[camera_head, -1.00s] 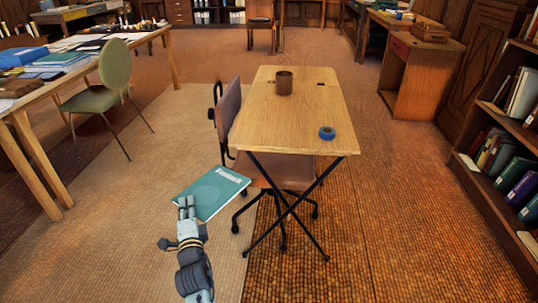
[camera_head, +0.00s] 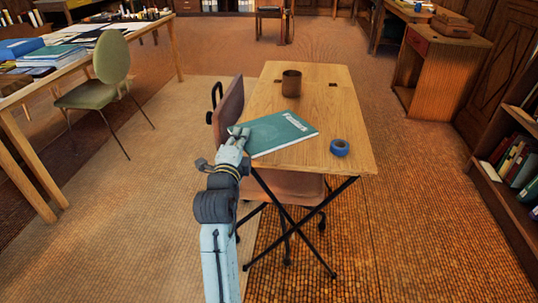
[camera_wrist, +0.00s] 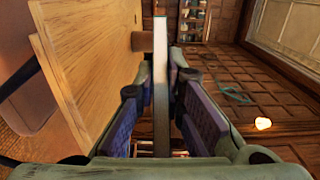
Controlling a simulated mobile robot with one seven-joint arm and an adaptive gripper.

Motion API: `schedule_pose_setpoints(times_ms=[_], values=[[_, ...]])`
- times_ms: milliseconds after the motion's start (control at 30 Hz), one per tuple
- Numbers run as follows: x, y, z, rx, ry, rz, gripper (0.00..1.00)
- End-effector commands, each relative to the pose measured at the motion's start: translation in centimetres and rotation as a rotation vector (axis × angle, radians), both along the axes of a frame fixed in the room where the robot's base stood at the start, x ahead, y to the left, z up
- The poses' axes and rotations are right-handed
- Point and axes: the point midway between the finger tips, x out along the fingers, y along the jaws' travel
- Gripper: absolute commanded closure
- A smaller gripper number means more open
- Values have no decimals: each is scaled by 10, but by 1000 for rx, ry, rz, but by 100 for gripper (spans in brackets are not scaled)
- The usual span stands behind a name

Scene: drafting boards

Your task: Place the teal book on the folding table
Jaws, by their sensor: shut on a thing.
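The teal book (camera_head: 281,134) is held flat by its left end in my gripper (camera_head: 240,137), which is shut on it. In the head view the book overlaps the left front part of the folding table (camera_head: 325,94). In the wrist view the book (camera_wrist: 161,75) shows edge-on between the two fingers (camera_wrist: 161,120), beside the wooden tabletop (camera_wrist: 95,50). A gap shows between book and tabletop there, so the book looks held above the surface.
On the folding table stand a brown cup (camera_head: 291,84) and a blue tape roll (camera_head: 340,147), the roll close to the book's right end. A chair (camera_head: 229,110) stands against the table's left side. A bookshelf (camera_head: 510,180) is at right.

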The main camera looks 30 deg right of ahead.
Motion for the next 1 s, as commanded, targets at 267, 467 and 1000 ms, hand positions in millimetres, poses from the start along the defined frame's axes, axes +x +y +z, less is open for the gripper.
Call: schedule_pose_setpoints(times_ms=[267,467,1000], values=[[0,1,-49,-2,5,2,100],[0,1,-68,-1,3,2,100],[0,1,-99,-1,0,2,100]])
